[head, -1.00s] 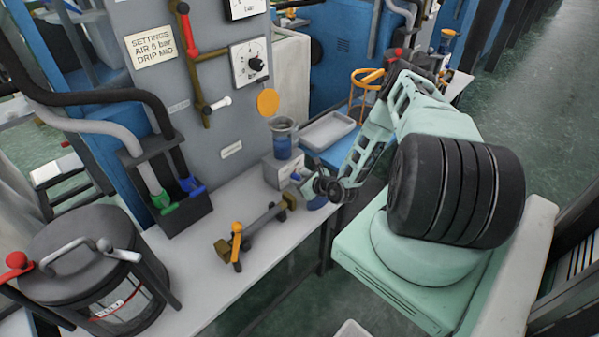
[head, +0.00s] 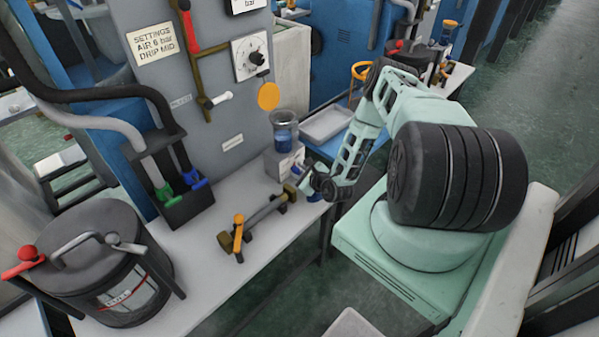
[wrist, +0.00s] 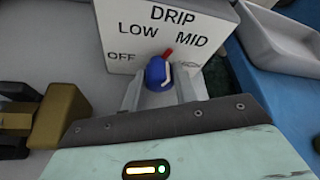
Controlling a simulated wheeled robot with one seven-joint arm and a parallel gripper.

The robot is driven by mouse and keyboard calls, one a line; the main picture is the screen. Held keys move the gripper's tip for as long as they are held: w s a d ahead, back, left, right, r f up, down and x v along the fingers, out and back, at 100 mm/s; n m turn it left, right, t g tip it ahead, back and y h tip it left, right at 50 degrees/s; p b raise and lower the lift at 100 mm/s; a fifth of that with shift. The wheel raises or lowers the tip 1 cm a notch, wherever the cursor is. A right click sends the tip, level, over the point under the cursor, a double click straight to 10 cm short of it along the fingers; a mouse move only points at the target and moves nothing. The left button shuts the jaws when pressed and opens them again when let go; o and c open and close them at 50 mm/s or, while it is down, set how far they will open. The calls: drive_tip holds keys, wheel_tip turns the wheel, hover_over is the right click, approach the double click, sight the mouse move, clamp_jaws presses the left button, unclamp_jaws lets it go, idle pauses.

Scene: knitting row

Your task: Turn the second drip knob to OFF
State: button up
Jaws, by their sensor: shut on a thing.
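The DRIP box (wrist: 190,20) is grey-white, marked OFF, LOW and MID on its face. In the wrist view its blue knob (wrist: 155,72) sits between my two fingers. A red mark at the knob's top points up and right, between LOW and MID and nearer MID. My gripper (wrist: 159,90) is shut on the knob, one finger on each side. In the head view the box (head: 277,166) stands on the bench with a jar of blue liquid (head: 285,130) on top. My gripper (head: 303,174) reaches its front from the right and hides the knob there.
A brass-ended bar with an orange lever (head: 239,232) lies on the bench (head: 185,250) left of my gripper. A grey tray (head: 327,124) is behind. A dark lidded pot (head: 95,255) stands at the left. A panel with a gauge (head: 250,56) rises behind the bench.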

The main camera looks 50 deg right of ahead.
drive_tip(key=o, duration=1)
drive_tip(key=shift+c, duration=0.2)
drive_tip(key=b+v, duration=0.2)
drive_tip(key=v, duration=1.5)
drive_tip(key=shift+s, duration=0.2)
drive_tip(key=shift+b, duration=0.3)
